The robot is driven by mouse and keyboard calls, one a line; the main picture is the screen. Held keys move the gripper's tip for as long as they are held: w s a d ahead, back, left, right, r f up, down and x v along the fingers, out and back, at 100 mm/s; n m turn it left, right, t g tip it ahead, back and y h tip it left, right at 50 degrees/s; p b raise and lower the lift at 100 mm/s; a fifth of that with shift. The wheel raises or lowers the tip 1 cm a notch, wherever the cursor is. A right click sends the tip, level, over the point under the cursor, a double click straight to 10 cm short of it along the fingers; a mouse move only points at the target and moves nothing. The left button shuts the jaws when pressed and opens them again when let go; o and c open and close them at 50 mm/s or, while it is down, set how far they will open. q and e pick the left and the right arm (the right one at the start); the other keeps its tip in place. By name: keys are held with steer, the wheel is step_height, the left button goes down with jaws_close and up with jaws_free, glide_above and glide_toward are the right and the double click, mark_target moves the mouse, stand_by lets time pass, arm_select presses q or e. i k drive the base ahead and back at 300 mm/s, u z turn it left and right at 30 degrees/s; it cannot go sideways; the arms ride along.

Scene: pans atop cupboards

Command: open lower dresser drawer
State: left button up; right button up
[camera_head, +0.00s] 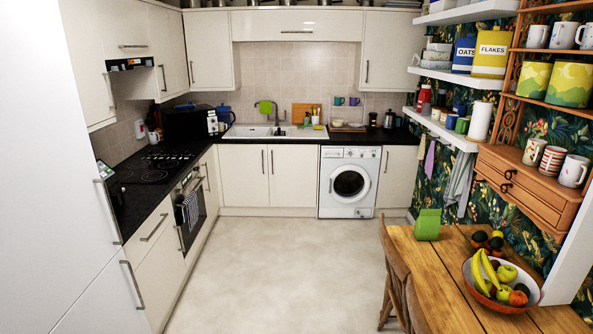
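The wooden dresser (545,171) hangs on the patterned wall at the right, above the table's far side. Its drawer front (525,196) faces left into the room and is seen at a steep angle. Two dark handles (507,187) show on it, one a little above the other. The drawers look closed, though the line between upper and lower is hard to make out. Neither of my grippers is in view.
A wooden table (427,272) with a fruit bowl (486,299) and green bag (427,224) stands below the dresser. A chair (394,270) is at its left side. Mugs (553,161) stand on the dresser top. The floor (290,270) in the middle is clear.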

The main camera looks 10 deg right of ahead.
mark_target(544, 210)
steer(key=z, duration=0.45)
steer(key=i, duration=1.9)
steer(key=z, duration=0.6)
